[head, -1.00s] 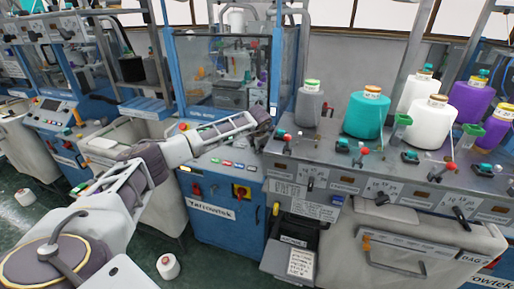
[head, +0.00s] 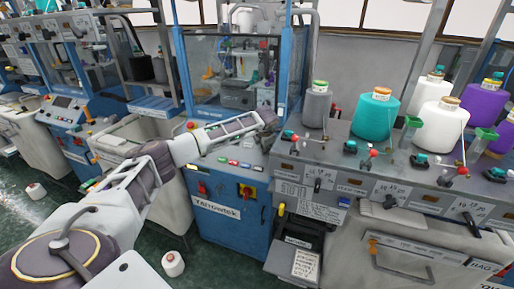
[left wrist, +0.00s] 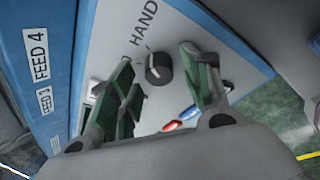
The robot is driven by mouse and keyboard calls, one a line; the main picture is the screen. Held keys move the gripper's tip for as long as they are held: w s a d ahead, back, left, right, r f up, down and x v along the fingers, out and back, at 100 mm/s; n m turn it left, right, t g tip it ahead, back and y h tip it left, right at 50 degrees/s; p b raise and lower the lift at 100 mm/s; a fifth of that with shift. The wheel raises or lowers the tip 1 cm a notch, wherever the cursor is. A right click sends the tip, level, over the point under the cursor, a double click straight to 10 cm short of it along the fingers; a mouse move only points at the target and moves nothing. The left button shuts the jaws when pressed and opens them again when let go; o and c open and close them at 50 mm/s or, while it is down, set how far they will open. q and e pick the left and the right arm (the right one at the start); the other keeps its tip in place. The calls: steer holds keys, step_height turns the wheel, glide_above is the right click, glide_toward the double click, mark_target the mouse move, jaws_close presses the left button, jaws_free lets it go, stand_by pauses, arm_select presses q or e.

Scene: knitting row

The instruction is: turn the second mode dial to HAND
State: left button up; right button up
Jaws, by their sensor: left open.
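In the left wrist view a round black dial (left wrist: 158,68) sits on a pale panel, with the word HAND (left wrist: 144,22) printed beside it. My left gripper (left wrist: 158,58) is open, and its green-padded fingers show on either side of the dial in the picture. I cannot tell whether they touch it. In the head view my left gripper (head: 268,118) is at the right end of the blue machine's sloped panel (head: 215,168). It and the arm hide the dial there. The dial's exact setting is too small to read. My right gripper is out of view.
Small coloured buttons (head: 233,162) lie along the panel, below the arm in the picture. To the right, a grey bench (head: 330,150) carries yarn cones, including a teal one (head: 375,115). FEED labels (left wrist: 40,55) mark a blue side part.

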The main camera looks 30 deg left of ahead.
arm_select(q)
steer(key=shift+n, duration=0.4)
